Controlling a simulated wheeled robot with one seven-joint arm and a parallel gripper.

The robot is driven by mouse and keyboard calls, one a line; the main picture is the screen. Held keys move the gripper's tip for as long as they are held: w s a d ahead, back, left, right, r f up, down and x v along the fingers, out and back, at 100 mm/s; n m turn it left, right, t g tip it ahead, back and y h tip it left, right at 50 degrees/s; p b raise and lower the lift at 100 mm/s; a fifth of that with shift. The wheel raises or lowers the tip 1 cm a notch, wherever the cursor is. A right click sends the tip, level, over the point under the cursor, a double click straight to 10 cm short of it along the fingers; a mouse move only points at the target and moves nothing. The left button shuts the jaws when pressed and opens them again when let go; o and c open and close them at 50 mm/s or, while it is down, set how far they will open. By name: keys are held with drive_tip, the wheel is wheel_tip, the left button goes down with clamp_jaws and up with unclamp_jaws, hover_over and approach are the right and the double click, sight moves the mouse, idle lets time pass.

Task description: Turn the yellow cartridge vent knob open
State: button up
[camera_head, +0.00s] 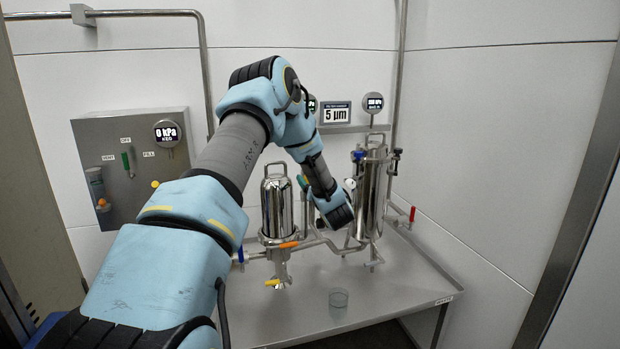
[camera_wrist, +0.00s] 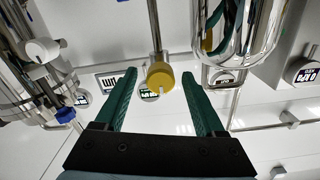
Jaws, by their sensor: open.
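In the wrist view the yellow vent knob (camera_wrist: 161,77), with a small pale mark on its face, sits on the end of a metal stem. My gripper (camera_wrist: 159,78) is open, its two green fingers on either side of the knob. A gap shows on each side, and I see no contact; the depth between fingertips and knob is hard to judge. In the head view my arm reaches toward the two steel filter housings, the left one (camera_head: 277,207) and the right one (camera_head: 371,190). The fingers and the vent knob cannot be made out clearly there.
A grey wall panel (camera_head: 125,130) with a gauge is at the left. In the wrist view a shiny curved housing (camera_wrist: 250,30) is close to the right finger.

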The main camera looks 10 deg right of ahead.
drive_tip(key=shift+w, duration=0.4)
drive_tip(key=shift+a, duration=0.1)
drive_tip(key=shift+c, duration=0.2)
clamp_jaws()
